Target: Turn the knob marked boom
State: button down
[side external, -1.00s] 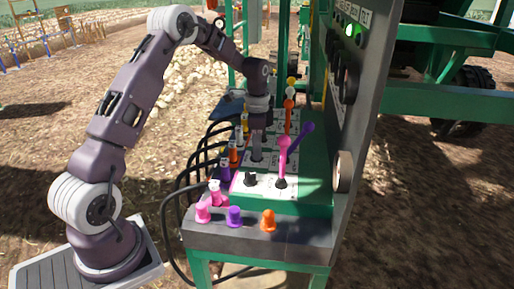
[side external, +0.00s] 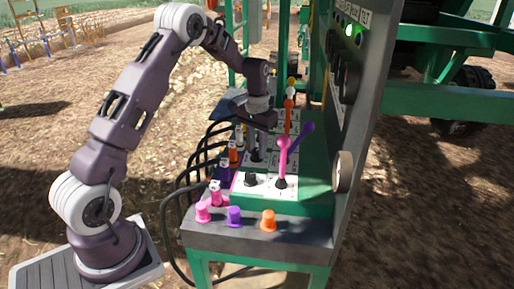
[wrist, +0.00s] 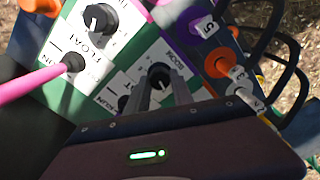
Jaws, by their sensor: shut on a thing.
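The boom knob (wrist: 158,72) is a small dark knob on a white plate, with a label that appears to read BOOM beside it in the wrist view. My gripper (wrist: 162,82) is shut on this knob, one finger on each side of it. In the side external view my gripper (side external: 258,152) reaches down onto the panel from above, and its fingers largely hide the knob there.
A pink lever (side external: 283,160) and a purple lever (side external: 303,134) rise close to the right of my gripper.

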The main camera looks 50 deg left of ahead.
aim_at(257, 151)
jog(key=n, duration=0.4)
jog(key=shift+n, duration=0.4)
jog(key=shift+r, duration=0.1)
dwell(0.3)
jog(key=c, duration=1.1)
grip_release()
notch_tip(257, 151, up, 7)
